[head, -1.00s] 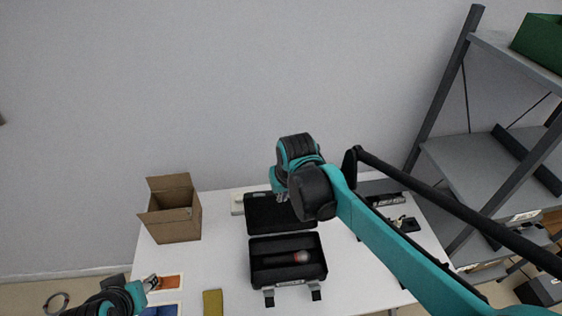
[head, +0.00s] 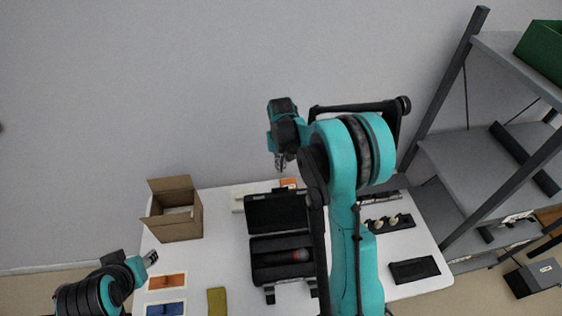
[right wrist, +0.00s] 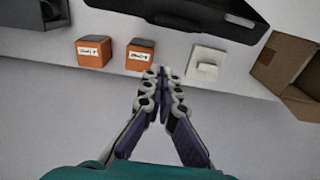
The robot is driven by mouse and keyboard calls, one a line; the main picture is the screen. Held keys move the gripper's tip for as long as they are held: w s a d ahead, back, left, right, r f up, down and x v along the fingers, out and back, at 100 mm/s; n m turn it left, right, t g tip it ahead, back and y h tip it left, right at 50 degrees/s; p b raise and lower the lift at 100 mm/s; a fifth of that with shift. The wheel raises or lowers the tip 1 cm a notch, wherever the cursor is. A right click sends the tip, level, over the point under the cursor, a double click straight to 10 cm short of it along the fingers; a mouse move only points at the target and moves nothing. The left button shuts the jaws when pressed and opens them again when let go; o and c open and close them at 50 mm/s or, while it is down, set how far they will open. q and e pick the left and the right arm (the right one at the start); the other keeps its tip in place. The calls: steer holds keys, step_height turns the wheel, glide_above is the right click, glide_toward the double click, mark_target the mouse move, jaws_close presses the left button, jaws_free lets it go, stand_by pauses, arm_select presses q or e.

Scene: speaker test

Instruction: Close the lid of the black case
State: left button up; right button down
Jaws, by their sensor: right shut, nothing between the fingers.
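The black case (head: 256,262) stands open on the white table in the head view, its lid (head: 275,210) swung back toward the wall. A microphone with a reddish band (head: 300,255) lies in its base. The right arm hides the case's right side. My right gripper (head: 281,165) is shut and empty, above and beyond the lid. In the right wrist view its fingertips (right wrist: 164,72) meet, apart from the black lid (right wrist: 180,12) at the top. My left gripper (head: 151,258) is over the table's left side, away from the case; its jaw opening is too small to tell.
Orange boxes (right wrist: 140,55) and a white block (right wrist: 207,64) sit behind the case. A cardboard box (head: 174,226) stands left of it. Small pale pieces (head: 393,219) in a black holder and a black flat item (head: 414,270) lie at right. A shelf rack (head: 470,165) stands right.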

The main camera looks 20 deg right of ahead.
steer(key=s+f, duration=0.1)
steer(key=s+a+f, duration=0.1)
steer(key=s+f, duration=0.1)
steer(key=shift+s+f, duration=0.2)
steer(key=shift+f, duration=0.05)
steer(key=shift+s+a+r, duration=0.1)
steer(key=shift+s+a, duration=0.05)
stand_by(0.4)
